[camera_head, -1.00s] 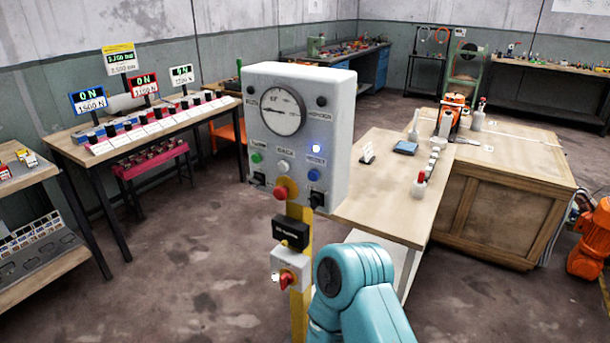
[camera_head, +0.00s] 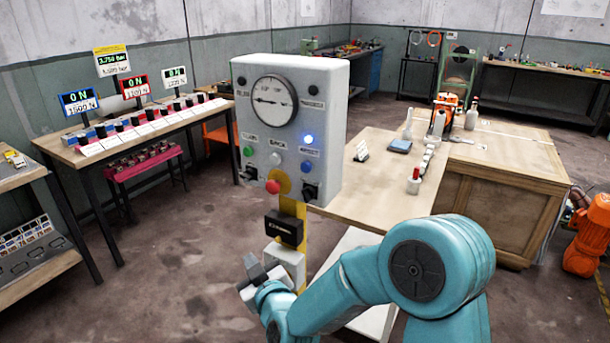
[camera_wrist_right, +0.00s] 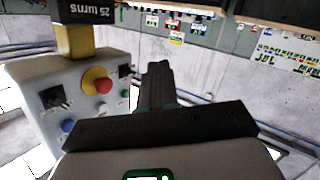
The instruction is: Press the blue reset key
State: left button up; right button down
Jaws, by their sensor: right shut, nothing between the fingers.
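The blue reset key (camera_head: 306,166) is a round button on the lower right of the grey control box (camera_head: 327,115), under a lit blue lamp (camera_head: 308,139). It also shows in the right wrist view (camera_wrist_right: 68,126), where the box looks upside down. My right gripper (camera_head: 253,266) is shut and empty. My left gripper is not in view.
A red mushroom button (camera_head: 272,186), a green button (camera_head: 248,152) and a white button (camera_head: 275,159) share the panel. A black box (camera_head: 285,229) sits on the post below. A wooden table (camera_head: 372,190) stands behind at right.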

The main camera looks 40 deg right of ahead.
aim_at(306, 167)
jog(key=s+d+r+t+h, duration=0.1)
jog(key=d+r+h, duration=0.1)
jog(key=r, duration=0.6)
jog(key=s+d+r+m+t+h+b, duration=0.1)
jog(key=d+r+t+h, duration=0.1)
jog(key=r, duration=0.6)
jog(key=shift+d+t+h, duration=0.3)
jog(key=shift+d+h, duration=0.45)
jog(key=shift+h, duration=0.25)
jog(key=shift+w+d, duration=0.1)
jog(key=w+d, duration=0.3)
jog(key=d, duration=0.5)
jog(key=shift+w+p, duration=0.15)
jog(key=shift+p, duration=0.25)
jog(key=shift+f, duration=0.1)
jog(key=shift+w+d+b, duration=0.2)
jog(key=shift+d+b, duration=0.15)
jog(key=shift+b, duration=0.05)
